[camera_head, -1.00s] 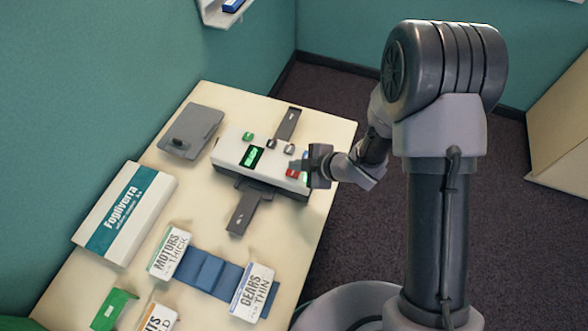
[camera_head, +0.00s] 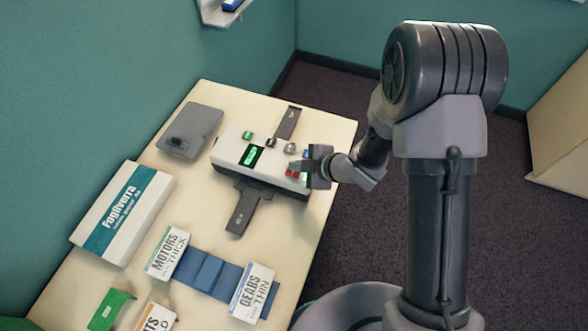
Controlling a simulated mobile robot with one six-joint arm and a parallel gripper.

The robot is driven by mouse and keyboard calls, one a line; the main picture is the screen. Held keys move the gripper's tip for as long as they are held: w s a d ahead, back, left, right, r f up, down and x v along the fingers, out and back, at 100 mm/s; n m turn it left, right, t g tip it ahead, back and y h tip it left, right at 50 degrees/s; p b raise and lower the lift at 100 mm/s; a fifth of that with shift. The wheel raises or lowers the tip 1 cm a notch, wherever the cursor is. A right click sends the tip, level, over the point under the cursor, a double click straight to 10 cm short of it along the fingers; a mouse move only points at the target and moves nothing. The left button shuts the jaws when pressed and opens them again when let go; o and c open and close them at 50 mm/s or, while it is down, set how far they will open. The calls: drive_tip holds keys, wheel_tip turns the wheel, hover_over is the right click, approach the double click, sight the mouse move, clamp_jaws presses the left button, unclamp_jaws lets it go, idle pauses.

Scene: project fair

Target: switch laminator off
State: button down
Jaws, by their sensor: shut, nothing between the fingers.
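The laminator (camera_head: 228,151) is a white and dark grey machine on the table. Its top has a lit green display (camera_head: 251,156), a green button (camera_head: 248,135), dark and grey knobs, and a red switch (camera_head: 292,172) at its right end. Dark trays stick out at its front and back. My gripper (camera_head: 307,170) is shut and empty at the laminator's right end, right by the red switch. The gripper partly hides that end, and I cannot tell whether the fingers touch the switch.
The table (camera_head: 225,95) also holds a grey device (camera_head: 190,130), a Fogliverra box (camera_head: 124,213), a blue rack (camera_head: 208,272) with labelled cards such as MOTORS (camera_head: 166,253) and GEARS (camera_head: 252,292), and a green piece (camera_head: 110,308). A wall shelf (camera_head: 215,14) is above. Open floor lies right of the table.

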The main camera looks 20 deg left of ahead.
drive_tip(key=shift+f, duration=0.25)
drive_tip(key=shift+r, duration=0.1)
idle(0.3)
drive_tip(key=shift+r, duration=0.6)
drive_tip(key=shift+r+p, duration=0.1)
drive_tip(key=shift+p, duration=0.2)
wheel_tip(320, 180, up, 6)
drive_tip(key=p, duration=0.4)
drive_tip(key=shift+p, duration=0.3)
